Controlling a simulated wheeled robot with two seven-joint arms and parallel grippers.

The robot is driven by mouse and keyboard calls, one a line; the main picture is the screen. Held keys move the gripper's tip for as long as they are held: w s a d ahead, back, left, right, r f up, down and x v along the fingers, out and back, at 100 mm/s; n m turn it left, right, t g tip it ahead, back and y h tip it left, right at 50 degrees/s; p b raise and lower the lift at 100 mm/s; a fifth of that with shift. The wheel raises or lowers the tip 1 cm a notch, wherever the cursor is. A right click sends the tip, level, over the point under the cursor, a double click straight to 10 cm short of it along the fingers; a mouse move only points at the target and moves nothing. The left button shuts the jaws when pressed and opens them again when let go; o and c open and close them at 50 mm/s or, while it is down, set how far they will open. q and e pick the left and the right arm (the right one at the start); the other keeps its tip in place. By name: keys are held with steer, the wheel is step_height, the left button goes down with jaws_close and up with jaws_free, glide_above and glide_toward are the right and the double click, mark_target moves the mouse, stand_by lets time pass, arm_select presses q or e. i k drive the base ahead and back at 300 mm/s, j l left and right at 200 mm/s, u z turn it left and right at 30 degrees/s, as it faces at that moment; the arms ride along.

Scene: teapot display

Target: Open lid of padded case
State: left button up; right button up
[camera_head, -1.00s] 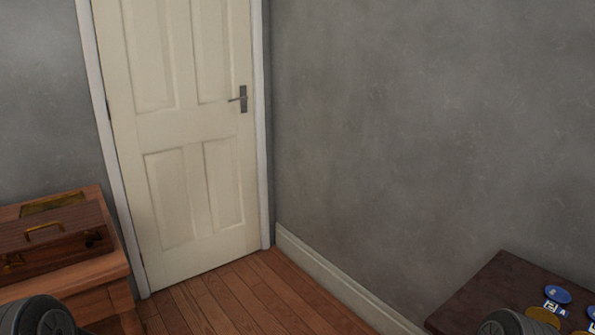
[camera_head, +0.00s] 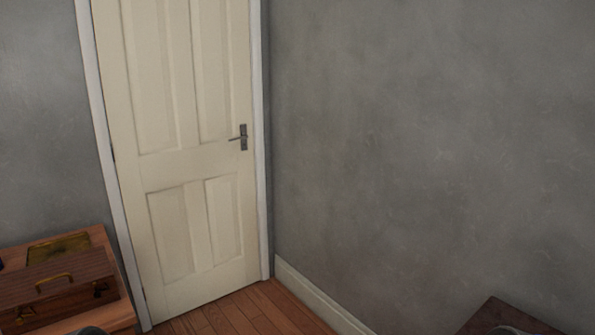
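A brown wooden case (camera_head: 62,302) with a brass handle on its lid stands on a wooden table (camera_head: 98,240) at the lower left. Its lid looks shut, and its lower left part is cut off by the picture's edge. I cannot tell whether it is padded. Small dark rounded parts of my own arms show at the bottom edge, near the case and near the right table. Neither gripper's fingers are in view.
A closed cream door (camera_head: 185,150) with a grey handle (camera_head: 242,137) stands behind. Bare wooden floor (camera_head: 245,312) lies before it. A dark table corner (camera_head: 490,312) shows at the lower right. A flat brass-coloured piece (camera_head: 60,247) lies behind the case.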

mark_target(27, 285)
steer(key=u, duration=1.45)
steer(key=i+l+z, duration=0.15)
steer(key=i+l, duration=0.65)
steer(key=i+l+z, duration=0.1)
steer(key=i+l, duration=0.6)
steer(key=i, duration=0.1)
